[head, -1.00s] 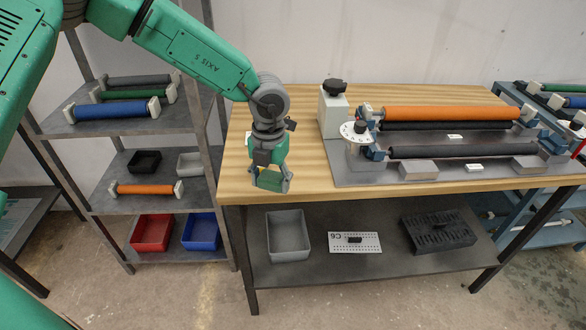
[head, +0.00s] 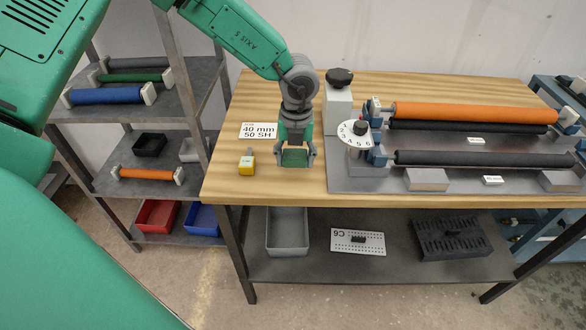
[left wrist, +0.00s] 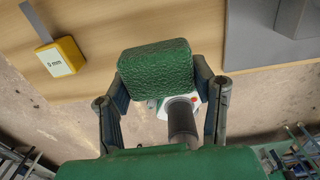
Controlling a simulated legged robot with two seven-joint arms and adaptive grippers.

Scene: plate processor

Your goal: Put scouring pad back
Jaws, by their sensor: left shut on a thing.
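The green scouring pad (left wrist: 155,68) is between the fingers of my left gripper (left wrist: 160,85), which is shut on it. In the head view my left gripper (head: 294,160) points down over the front part of the wooden table, and the pad (head: 294,158) shows as a green block between its fingers. I cannot tell whether the pad touches the table top. My right gripper is not in view.
A yellow block (head: 246,166) labelled 0 mm and a 40 mm 50 SH card (head: 259,131) lie on the table (head: 230,180) left of the gripper. The plate processor (head: 430,180) is to the right. A grey bin (head: 286,245) stands on the lower shelf.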

